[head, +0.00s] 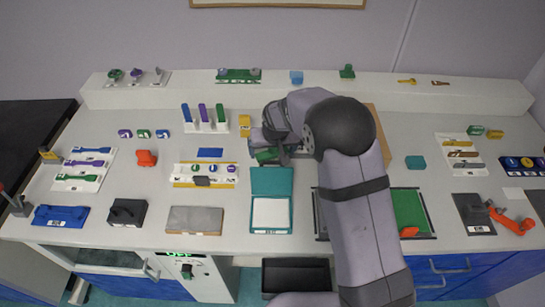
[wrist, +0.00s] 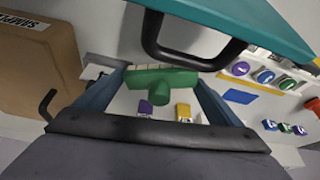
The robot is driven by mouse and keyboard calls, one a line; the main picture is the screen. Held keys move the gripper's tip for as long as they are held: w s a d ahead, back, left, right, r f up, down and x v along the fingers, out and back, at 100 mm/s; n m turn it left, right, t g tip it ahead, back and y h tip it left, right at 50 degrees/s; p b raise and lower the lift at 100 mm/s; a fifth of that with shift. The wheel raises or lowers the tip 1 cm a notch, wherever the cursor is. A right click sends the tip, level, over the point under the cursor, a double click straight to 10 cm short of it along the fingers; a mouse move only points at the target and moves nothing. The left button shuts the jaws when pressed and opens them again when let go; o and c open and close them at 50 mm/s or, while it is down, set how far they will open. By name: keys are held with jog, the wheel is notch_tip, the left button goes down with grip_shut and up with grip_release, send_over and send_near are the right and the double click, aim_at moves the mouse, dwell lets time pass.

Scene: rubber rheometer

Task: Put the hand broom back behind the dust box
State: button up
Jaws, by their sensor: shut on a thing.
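The green hand broom (wrist: 160,84) is between the two blue-grey fingers of my gripper (wrist: 163,78) in the wrist view, with pale bristles along its far edge. My gripper is shut on it. In the head view the broom (head: 267,155) shows partly as a green piece at my gripper (head: 277,151), behind the teal case; the wrist hides part of it. A black open box (head: 297,276) stands at the counter's front, below the top. I cannot tell for certain whether it is the dust box.
The teal case (head: 271,184) with a white pad lies open in front of my gripper. A teal edge (wrist: 245,22) and a black loop handle (wrist: 152,42) are close by in the wrist view. A cardboard box (wrist: 38,62) stands left there. Coloured tubes (head: 204,114) stand left of my gripper.

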aim_at(273, 155)
jog(key=shift+f+p, duration=0.5)
jog(key=shift+f, duration=1.4)
jog(key=shift+f, duration=0.1)
jog(key=shift+f, duration=0.15)
jog(key=o, duration=0.8)
jog(key=shift+r, duration=0.2)
jog(key=shift+r, duration=0.15)
jog(key=b+v, duration=0.2)
jog(key=v, duration=1)
jog(key=shift+b, duration=0.35)
